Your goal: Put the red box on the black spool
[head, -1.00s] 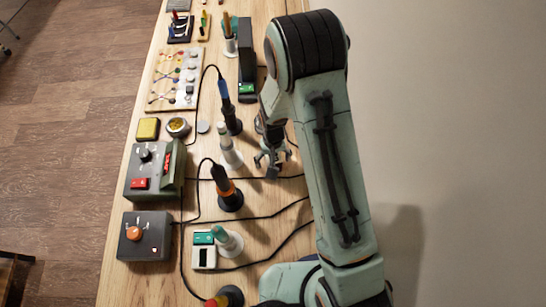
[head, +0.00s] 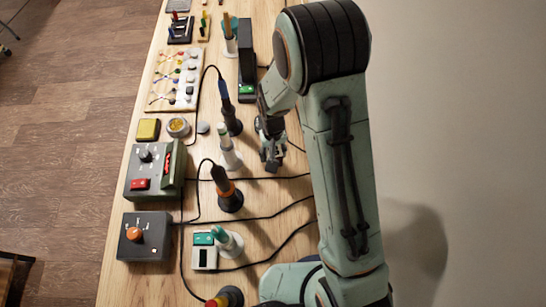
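My gripper (head: 271,163) points down at the right side of the workbench, just right of a white-tipped holder (head: 229,150). Its fingers are small and seen nearly edge-on, so I cannot tell whether they are open or shut. I see nothing clearly held between them. I cannot pick out a black spool for certain either.
An orange-collared iron (head: 226,190) and a blue-handled iron (head: 227,105) stand in dark holders near my gripper. A tall black device (head: 247,60) stands behind. Black cables cross the wooden bench. A grey box with an orange knob (head: 146,237) sits front left.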

